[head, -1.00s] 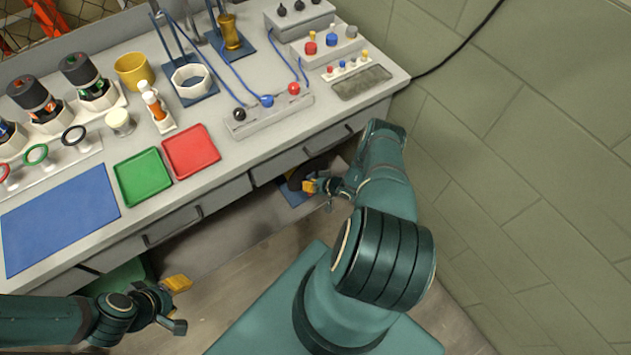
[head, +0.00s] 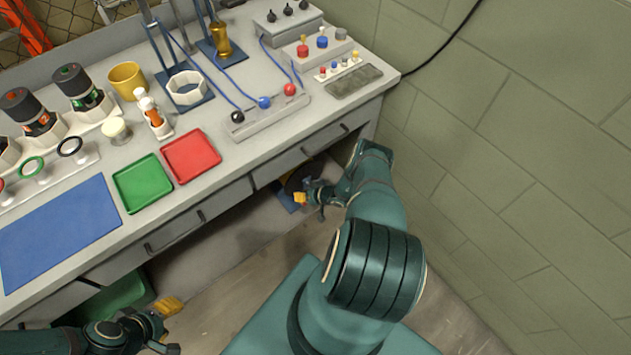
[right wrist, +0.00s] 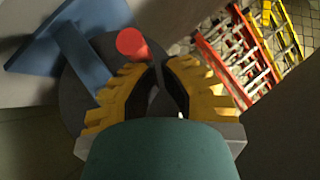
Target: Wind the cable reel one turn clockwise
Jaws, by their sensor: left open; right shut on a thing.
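The cable reel (head: 297,177) is a dark disc on a blue stand (head: 283,199), low under the bench and partly hidden by my right arm. In the right wrist view the dark disc (right wrist: 73,100) lies behind my fingers, with the blue stand (right wrist: 45,48) at upper left. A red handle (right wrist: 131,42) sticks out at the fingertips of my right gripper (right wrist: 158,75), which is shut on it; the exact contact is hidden. In the head view this gripper (head: 309,204) is in front of the reel. My left gripper (head: 169,327) is open and empty, low at the left.
The bench (head: 240,170) with drawers overhangs the reel. On it are a red tray (head: 192,156), a green tray (head: 142,183), a blue mat (head: 60,232) and a terminal block (head: 265,115). A green wall (head: 520,150) stands at right. Ladders (right wrist: 235,50) show behind in the wrist view.

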